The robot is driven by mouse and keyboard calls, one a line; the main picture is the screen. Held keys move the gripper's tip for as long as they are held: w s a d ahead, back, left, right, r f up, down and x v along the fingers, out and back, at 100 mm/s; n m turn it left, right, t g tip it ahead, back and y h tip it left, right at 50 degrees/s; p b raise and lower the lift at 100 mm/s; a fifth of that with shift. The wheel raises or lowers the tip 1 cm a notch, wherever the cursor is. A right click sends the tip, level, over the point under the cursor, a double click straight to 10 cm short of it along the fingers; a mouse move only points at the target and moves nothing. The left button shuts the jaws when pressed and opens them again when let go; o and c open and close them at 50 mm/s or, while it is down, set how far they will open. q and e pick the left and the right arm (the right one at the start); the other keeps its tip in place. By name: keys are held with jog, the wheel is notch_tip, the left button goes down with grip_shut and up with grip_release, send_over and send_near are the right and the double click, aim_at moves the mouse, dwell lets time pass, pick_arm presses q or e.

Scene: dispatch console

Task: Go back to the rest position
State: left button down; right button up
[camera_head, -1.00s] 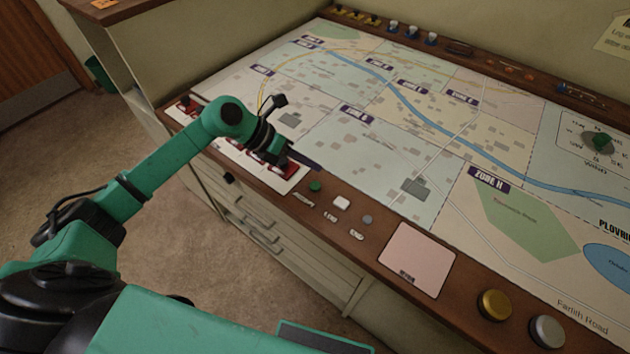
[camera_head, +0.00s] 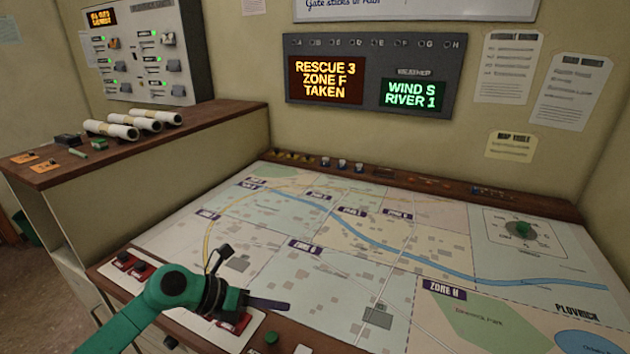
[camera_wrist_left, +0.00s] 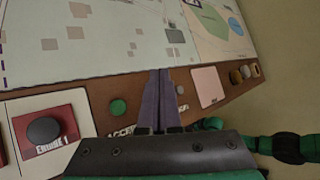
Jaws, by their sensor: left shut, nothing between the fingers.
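My left gripper (camera_head: 268,304) is over the front left edge of the map table (camera_head: 185,239), pointing right, its dark fingers together and empty. In the left wrist view its fingers (camera_wrist_left: 158,95) are closed over the brown front rail, between a green button (camera_wrist_left: 118,107) and a pink pad (camera_wrist_left: 208,87). A red switch plate with a dark knob (camera_wrist_left: 44,129) lies to the left in that view. I cannot tell whether the fingertips touch the rail. My right gripper is in neither view.
A display board (camera_head: 373,80) on the back wall reads "RESCUE 3 ZONE F TAKEN" and "WIND S RIVER 1". A cabinet at left holds white rolls (camera_head: 110,129) and a switch panel (camera_head: 146,52). The map's middle is clear.

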pick_arm(q)
jog(key=w+d+r+n+t+h, duration=0.1)
jog(key=d+r+n+t+h, duration=0.2)
jog(key=d+r, duration=0.15)
jog(key=w+a+r+n+t+y, duration=0.3)
jog(key=w+a+r+n+t, duration=0.1)
jog(key=r+n+t, duration=0.7)
jog(key=s+a+f+n+g+y, duration=0.4)
jog(key=a+f+n+y, duration=0.95)
jog(key=n, duration=0.55)
jog(key=s+f+n+g+h, duration=0.5)
jog(key=s+f+g, duration=0.6)
jog(key=s+f, duration=0.6)
jog(key=s+f+y, duration=0.2)
jog(key=s+f, duration=0.1)
jog(key=f, duration=1.7)
jog(key=s+a+f+g, duration=0.2)
jog(key=s+f, duration=1.3)
jog(key=s, duration=0.2)
jog(key=shift+s+a+f, duration=0.2)
jog(key=shift+s+a, duration=0.1)
